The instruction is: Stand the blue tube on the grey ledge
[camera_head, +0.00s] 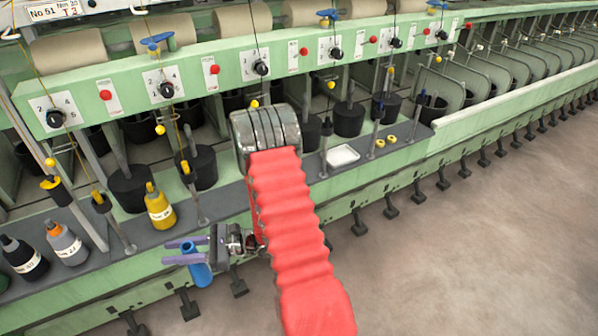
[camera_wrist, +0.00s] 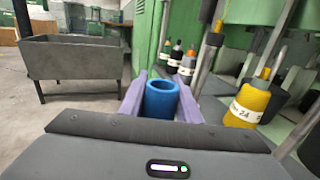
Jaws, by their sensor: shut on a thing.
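The blue tube (camera_head: 198,266) is held between the purple fingers of my gripper (camera_head: 185,252) in the head view. It also shows in the wrist view (camera_wrist: 162,99), roughly upright with its open top towards the camera. The gripper is shut on it. The tube is in front of the machine's grey ledge (camera_head: 228,201), apart from the ledge's top as seen from the head camera. Its lower end is partly hidden in the wrist view.
A yellow bottle (camera_head: 159,207) stands on the ledge, with an orange-capped grey bottle (camera_head: 66,243) and a black bottle (camera_head: 22,258) to its left. A white tray (camera_head: 342,155) and two yellow rings lie farther right. A grey bin (camera_wrist: 70,60) stands left in the wrist view.

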